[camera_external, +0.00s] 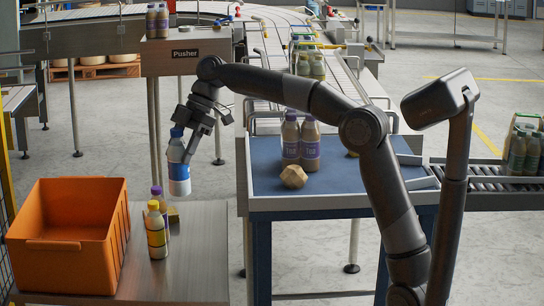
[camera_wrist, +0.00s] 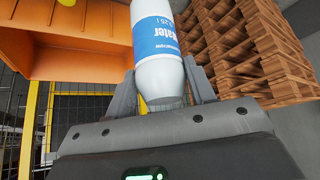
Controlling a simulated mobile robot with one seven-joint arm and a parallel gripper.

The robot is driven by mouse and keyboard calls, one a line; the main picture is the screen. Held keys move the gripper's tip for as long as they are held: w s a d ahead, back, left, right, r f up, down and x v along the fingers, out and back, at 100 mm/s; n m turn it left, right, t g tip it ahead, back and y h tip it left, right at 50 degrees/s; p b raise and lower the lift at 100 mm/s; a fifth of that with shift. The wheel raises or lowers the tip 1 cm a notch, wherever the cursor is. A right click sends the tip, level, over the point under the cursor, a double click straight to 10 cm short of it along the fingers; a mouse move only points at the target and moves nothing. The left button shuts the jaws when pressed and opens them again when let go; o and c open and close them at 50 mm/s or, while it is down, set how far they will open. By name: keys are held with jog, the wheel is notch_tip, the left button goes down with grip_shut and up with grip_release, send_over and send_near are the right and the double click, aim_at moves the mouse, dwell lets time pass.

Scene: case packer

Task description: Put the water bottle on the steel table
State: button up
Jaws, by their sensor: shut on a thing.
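The bottle's bottom appears clear of the tabletop.
An orange crate (camera_external: 65,255) fills the table's left side. The front right tabletop is clear. A blue-topped table (camera_external: 350,185) stands right.

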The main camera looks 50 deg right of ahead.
notch_tip(320, 180, down, 14)
jog(key=w+a+f, duration=0.1)
jog(key=a+f, duration=0.9)
jog(key=a, duration=0.1)
jog(key=shift+a+f, duration=0.3)
jog(key=shift+f, duration=0.05)
jog(key=shift+f, duration=0.15)
jog(key=o, duration=1.1)
jog(key=shift+o, duration=0.2)
